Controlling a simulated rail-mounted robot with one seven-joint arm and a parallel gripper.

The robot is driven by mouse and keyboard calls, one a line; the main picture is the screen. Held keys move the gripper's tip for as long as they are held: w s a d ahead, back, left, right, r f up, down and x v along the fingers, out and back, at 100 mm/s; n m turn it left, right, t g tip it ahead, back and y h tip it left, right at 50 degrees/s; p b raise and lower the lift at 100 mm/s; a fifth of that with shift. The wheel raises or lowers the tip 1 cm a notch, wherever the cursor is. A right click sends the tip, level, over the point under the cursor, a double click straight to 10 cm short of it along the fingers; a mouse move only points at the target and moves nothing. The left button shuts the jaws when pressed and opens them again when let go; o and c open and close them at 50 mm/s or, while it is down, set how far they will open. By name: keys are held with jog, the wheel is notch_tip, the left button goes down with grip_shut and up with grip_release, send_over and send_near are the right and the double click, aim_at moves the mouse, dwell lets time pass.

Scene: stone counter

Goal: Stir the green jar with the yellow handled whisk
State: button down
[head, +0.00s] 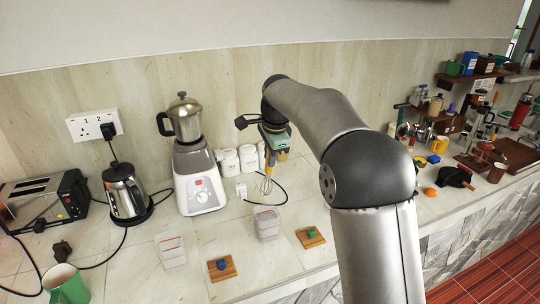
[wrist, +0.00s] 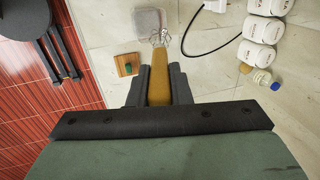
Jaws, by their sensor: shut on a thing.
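My gripper (head: 277,152) is shut on the yellow handle (wrist: 158,86) of the whisk. The whisk's wire end (head: 267,186) points down, above the counter. A clear, open-looking jar (head: 267,224) stands on the counter just below it in the head view. In the wrist view the wires (wrist: 161,38) overlap the edge of this jar (wrist: 148,17); they look above it, not clearly inside. A wooden board with a green knob (head: 311,232) lies right of this jar. A second clear jar (head: 171,252) stands left, near a wooden board with a blue knob (head: 222,265).
A blender (head: 199,180), kettle (head: 124,190) and toaster (head: 42,202) stand on the left. White canisters (head: 248,158) stand behind the whisk, with a black cable nearby. A green mug (head: 66,285) is at the front left. The right counter is crowded.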

jog(key=shift+s+d+f+b+x, duration=0.25)
jog(key=shift+s+b+x, duration=0.35)
jog(key=shift+b+x, duration=1.6)
jog(key=shift+s+d+f+b+x, duration=0.1)
jog(key=shift+s+d+b+x, duration=0.75)
jog(key=shift+x, duration=2.4)
jog(key=shift+s+a+f+b+x, duration=0.15)
jog(key=shift+s+b+x, duration=0.15)
jog(key=shift+b+x, duration=2.05)
jog(key=shift+w+f+p, duration=0.1)
jog(key=shift+f+p, duration=0.25)
jog(key=shift+p, duration=0.05)
